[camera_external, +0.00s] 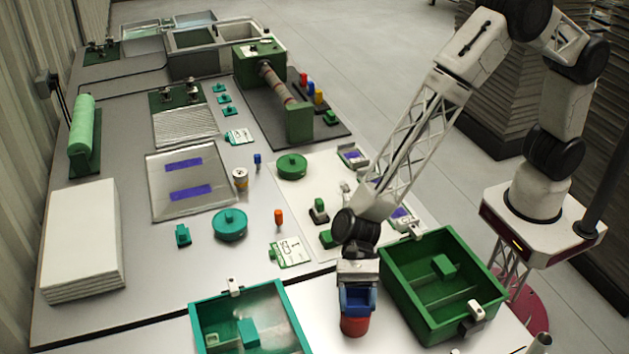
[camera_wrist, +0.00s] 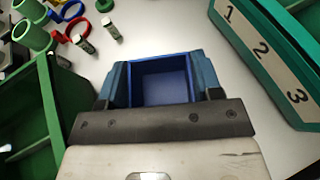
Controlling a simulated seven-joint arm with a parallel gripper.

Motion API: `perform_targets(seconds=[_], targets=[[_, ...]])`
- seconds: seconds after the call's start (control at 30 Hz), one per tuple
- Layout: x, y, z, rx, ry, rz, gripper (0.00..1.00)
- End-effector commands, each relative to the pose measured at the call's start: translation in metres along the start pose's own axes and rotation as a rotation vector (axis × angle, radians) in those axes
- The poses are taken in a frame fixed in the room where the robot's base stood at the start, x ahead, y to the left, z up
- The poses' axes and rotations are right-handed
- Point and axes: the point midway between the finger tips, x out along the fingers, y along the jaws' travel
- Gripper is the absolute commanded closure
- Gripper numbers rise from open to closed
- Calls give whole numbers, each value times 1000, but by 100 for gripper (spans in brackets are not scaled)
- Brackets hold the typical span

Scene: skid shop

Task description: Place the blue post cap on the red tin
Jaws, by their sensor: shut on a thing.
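The blue post cap (camera_external: 357,301) is a square, hollow blue piece. My gripper (camera_external: 357,293) points down and is shut on it. In the wrist view the blue post cap (camera_wrist: 160,85) sits between the two fingers of my gripper (camera_wrist: 161,78), with its square opening facing the camera. The red tin (camera_external: 354,326) stands upright on the white table right below the cap. I cannot tell whether the cap touches the tin's top. The tin is hidden in the wrist view.
A green bin (camera_external: 398,300) stands close on the right of the tin. A teal bin (camera_external: 296,318) stands on the left; its numbered side shows in the wrist view (camera_wrist: 268,50). Bare white table lies between them. Small parts and cards lie behind.

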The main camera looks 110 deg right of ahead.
Motion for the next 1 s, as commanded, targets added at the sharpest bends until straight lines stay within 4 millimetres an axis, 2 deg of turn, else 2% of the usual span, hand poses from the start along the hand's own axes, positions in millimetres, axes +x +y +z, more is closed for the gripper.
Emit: perform_targets(seconds=[0.27,0.3,0.47,0.87,1.0], targets=[[1,0,-3,0,0,0,64],[1,0,-3,0,0,0,38],[1,0,-3,0,0,0,15],[0,0,0,0,0,0,15],[-9,0,0,1,0,-1,15]])
